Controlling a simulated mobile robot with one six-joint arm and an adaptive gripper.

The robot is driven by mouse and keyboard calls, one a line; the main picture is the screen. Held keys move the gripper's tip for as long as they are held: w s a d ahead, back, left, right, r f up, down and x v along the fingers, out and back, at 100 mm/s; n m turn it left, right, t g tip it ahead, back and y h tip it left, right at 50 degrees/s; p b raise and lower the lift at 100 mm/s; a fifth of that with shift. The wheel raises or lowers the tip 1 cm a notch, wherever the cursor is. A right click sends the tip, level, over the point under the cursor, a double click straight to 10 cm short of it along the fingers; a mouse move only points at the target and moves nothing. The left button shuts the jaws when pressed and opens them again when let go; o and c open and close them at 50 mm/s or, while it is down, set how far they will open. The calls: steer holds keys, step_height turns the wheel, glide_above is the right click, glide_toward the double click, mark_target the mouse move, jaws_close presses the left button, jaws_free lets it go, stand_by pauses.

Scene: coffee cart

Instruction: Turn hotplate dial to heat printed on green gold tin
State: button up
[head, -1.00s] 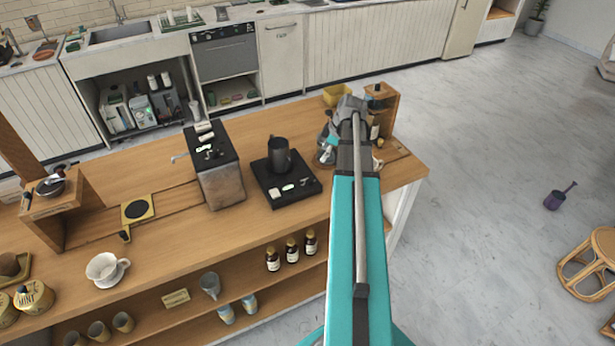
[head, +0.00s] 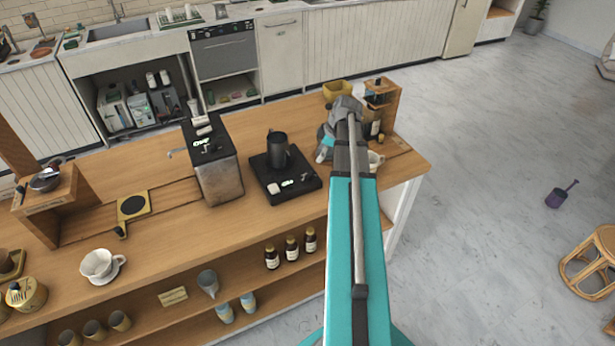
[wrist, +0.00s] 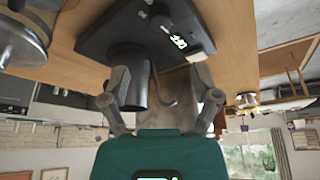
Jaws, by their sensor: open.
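A black hotplate (head: 263,177) with a dark pitcher (head: 278,150) on it stands on the wooden counter. Its front edge has a lit display (head: 288,183). In the wrist view the hotplate (wrist: 125,28) appears upside down, with a round dark dial (wrist: 160,22) beside the glowing digits. My gripper (head: 325,150) is right of the hotplate, apart from it. In the wrist view my gripper (wrist: 158,75) has its fingers spread, with nothing held. A gold tin marked MINT (head: 27,294) is at the far left; its heat print is too small to read.
A metal-sided machine (head: 218,172) stands left of the hotplate. A wooden stand with bottles (head: 384,100) and a white cup (head: 375,160) are close to my arm at right. A white dripper (head: 101,266) is at front left. The counter before the hotplate is clear.

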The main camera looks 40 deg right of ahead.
mark_target(308, 173)
steer(key=shift+b+x, duration=4.6)
steer(key=shift+x, duration=0.7)
